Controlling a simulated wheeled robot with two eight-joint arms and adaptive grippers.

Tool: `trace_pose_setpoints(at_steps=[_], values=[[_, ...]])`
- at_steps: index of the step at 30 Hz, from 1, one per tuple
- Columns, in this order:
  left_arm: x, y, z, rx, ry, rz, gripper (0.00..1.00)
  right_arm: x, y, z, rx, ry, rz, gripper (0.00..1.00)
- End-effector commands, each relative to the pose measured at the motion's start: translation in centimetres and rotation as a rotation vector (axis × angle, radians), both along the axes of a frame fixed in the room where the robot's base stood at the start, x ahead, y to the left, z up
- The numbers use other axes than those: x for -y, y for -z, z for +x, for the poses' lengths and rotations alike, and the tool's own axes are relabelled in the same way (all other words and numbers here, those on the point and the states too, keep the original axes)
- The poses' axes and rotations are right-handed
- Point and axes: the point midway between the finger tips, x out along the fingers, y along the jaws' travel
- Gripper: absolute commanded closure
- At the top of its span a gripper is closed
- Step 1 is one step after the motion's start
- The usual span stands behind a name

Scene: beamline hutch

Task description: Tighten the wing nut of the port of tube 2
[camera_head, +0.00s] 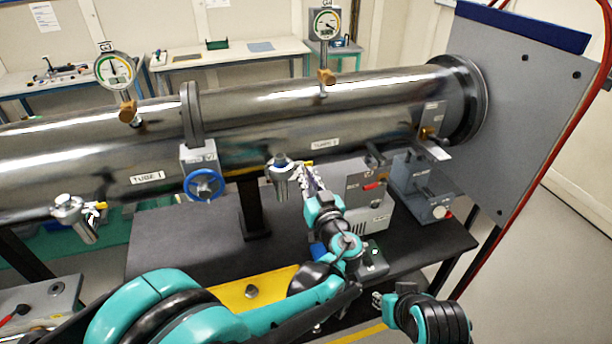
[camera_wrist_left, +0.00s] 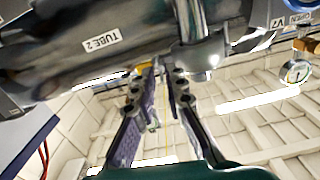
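The port of tube 2 (camera_head: 282,172) is a short metal stub under the steel tube, left of the "TUBE 2" label. Its small yellow wing nut (camera_head: 304,164) sticks out to the right. In the left wrist view the port (camera_wrist_left: 198,52) is at upper middle and the yellow wing nut (camera_wrist_left: 145,67) shows by the left fingertip. My left gripper (camera_head: 306,174) is right at the wing nut. In the left wrist view its fingertips (camera_wrist_left: 163,74) have a narrow gap, with no clear grip on the nut. My right gripper (camera_head: 378,300) is low, far from the port; its fingers are small.
A blue valve handwheel (camera_head: 204,185) hangs left of the port. Grey instrument boxes (camera_head: 368,188) stand on the dark table (camera_head: 170,245) to the right. The tube 1 port (camera_head: 70,208) is far left. A large grey plate (camera_head: 525,100) closes the right end.

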Motion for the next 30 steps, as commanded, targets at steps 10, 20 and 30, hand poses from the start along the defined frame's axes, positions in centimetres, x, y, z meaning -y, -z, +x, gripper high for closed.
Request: trace_pose_setpoints(at_steps=[10, 20, 30], values=[[-0.22, -0.01, 0.73, 0.0, 0.001, 0.0, 0.88, 0.0, 0.02, 0.0, 0.0, 0.0, 0.0, 0.73], [-0.23, -0.01, 0.69, -0.002, 0.001, 0.002, 1.0, 0.0, 0.03, 0.0, 0.0, 0.0, 0.0, 0.73], [-0.2, 0.07, 0.72, -0.032, 0.001, 0.094, 1.0, 0.0, 0.37, 0.0, 0.0, 0.0, 0.0, 0.73]])
